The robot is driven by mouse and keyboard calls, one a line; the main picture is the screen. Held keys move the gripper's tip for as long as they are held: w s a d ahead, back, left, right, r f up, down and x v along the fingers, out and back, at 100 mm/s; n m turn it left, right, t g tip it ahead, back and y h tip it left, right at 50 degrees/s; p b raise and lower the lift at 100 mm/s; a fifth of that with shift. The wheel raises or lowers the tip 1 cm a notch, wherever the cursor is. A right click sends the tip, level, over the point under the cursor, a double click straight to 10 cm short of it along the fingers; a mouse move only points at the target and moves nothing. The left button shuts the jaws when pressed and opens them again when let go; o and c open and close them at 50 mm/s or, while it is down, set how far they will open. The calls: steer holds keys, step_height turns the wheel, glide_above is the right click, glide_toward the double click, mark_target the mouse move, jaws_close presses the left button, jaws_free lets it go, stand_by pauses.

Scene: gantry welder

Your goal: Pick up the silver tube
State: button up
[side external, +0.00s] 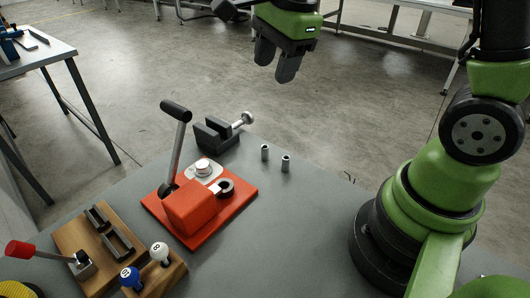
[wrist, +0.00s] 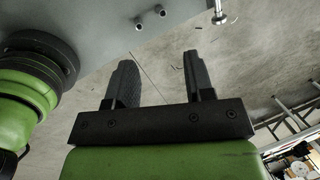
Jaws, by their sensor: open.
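Two small silver tubes stand upright on the grey table near its far edge in the side external view: a left one (side external: 265,153) and a right one (side external: 285,163). I cannot tell which of them is the silver tube of the task. Both also show in the wrist view, one at the upper left (wrist: 138,23) and one to its right (wrist: 161,12). My gripper (side external: 277,68) is high above and beyond the tubes, apart from them. In the wrist view its two fingers (wrist: 156,80) are spread, with nothing between them.
A red clamp fixture (side external: 195,212) with a black-knobbed lever stands left of the tubes. A dark vise (side external: 215,136) with a silver handle sits behind. A wooden block (side external: 84,238) and a holder with ball-topped pegs (side external: 160,275) are at front left. Table (side external: 285,235) right of the fixture is clear.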

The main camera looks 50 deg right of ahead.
steer(key=w+d+f+m+g, duration=0.1)
steer(key=w+f+m, duration=0.1)
steer(key=f+m, duration=0.35)
steer(key=w+d+f+m+g, duration=0.2)
steer(key=w+f+m, duration=0.15)
steer(key=f, duration=0.25)
glide_above(265, 158)
steer(key=f, duration=0.5)
steer(key=shift+w+d, duration=0.3)
steer(key=shift+d, duration=0.1)
step_height(265, 158, down, 6)
steer(key=shift+r, duration=0.1)
jaws_close()
